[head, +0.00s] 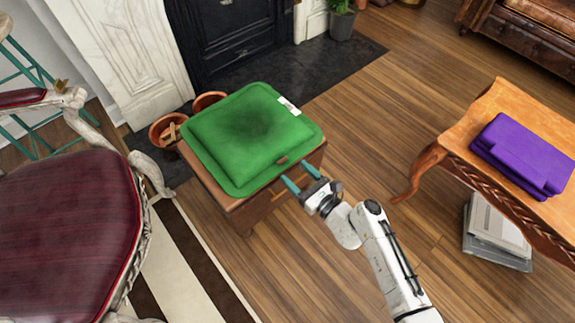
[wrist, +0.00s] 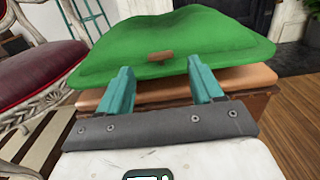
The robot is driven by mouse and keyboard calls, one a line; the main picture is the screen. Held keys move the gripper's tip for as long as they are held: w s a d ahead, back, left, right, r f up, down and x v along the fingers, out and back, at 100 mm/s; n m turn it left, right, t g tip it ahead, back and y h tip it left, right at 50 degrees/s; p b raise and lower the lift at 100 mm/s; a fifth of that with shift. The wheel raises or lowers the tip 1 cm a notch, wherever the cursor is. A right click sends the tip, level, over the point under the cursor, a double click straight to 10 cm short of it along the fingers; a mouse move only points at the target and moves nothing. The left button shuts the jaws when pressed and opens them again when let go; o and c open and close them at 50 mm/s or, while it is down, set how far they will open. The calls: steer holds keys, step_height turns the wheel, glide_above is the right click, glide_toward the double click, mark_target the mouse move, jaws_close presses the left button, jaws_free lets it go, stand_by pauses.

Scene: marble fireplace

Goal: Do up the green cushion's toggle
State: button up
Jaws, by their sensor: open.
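The green cushion (head: 247,133) lies on a small wooden stool (head: 246,206) in front of the fireplace. Its brown toggle (head: 282,160) sits at the near edge, and a white label (head: 289,106) shows at the far right edge. In the wrist view the toggle (wrist: 160,57) is just beyond and between my two teal fingers. My gripper (head: 302,179) is open and empty, a short way off the cushion's near edge. It also shows in the wrist view (wrist: 163,88). I cannot tell whether the toggle is through a loop.
A red upholstered chair (head: 70,235) stands at the left. A wooden table (head: 460,129) with a purple folded item (head: 523,152) is at the right, with a grey stack (head: 495,235) below. Terracotta pots (head: 168,130) stand behind the stool. Floor between stool and table is clear.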

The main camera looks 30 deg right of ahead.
mark_target(284, 161)
steer(key=shift+x, duration=2.3)
steer(key=c, duration=1.1)
